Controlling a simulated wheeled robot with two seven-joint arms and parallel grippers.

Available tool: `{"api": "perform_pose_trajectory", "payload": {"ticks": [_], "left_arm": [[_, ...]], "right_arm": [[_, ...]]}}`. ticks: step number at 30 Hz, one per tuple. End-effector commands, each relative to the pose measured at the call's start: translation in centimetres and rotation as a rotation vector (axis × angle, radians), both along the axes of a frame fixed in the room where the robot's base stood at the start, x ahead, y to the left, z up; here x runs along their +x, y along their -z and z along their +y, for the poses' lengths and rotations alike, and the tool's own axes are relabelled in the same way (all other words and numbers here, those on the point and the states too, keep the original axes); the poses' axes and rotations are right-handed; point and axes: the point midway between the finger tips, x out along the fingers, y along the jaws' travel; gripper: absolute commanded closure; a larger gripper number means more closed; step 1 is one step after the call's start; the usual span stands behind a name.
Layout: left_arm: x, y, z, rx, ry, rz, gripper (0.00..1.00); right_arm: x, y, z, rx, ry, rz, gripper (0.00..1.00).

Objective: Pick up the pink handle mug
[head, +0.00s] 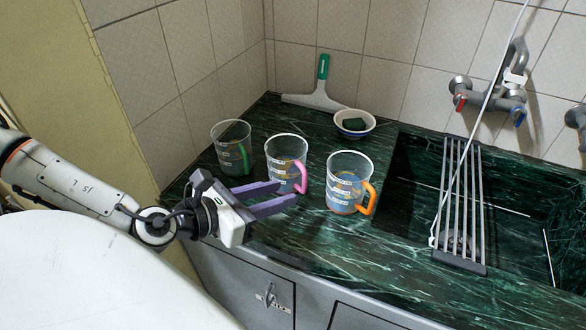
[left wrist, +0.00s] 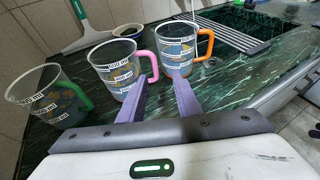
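The pink handle mug (head: 286,161) is a clear cup standing upright on the dark green counter, in the middle of three mugs. It also shows in the left wrist view (left wrist: 116,66), with its pink handle toward the right. My left gripper (head: 287,192) is open, its two purple fingers apart and pointing at the handle side of this mug. In the left wrist view the fingertips (left wrist: 158,78) are close to the pink handle, nearer the left finger; I cannot tell whether they touch. Nothing is held. My right gripper is not in view.
A green handle mug (head: 231,146) stands to the left and an orange handle mug (head: 347,180) close on the right. Behind are a bowl (head: 354,124) and a squeegee (head: 318,97). A sink with a rack (head: 459,205) lies right. The counter front is clear.

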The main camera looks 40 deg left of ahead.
Motion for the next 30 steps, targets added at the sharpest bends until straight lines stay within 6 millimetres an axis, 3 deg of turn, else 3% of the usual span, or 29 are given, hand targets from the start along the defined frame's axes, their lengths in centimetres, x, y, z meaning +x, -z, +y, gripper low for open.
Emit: {"api": "perform_pose_trajectory", "payload": {"ticks": [3, 8, 20, 30], "left_arm": [[-0.1, 1.1, 0.7, 0.033, -0.007, 0.022, 0.69], [1.9, 2.0, 0.4, 0.029, -0.011, 0.021, 0.69], [4.7, 2.7, 0.0, 0.032, -0.01, 0.023, 0.69], [8.5, 3.6, -0.7, 0.032, -0.01, 0.024, 0.69]], "right_arm": [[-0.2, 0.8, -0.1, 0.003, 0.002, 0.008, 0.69], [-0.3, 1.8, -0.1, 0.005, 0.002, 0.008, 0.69], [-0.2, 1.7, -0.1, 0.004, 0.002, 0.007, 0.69], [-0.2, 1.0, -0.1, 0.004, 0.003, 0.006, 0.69]]}}
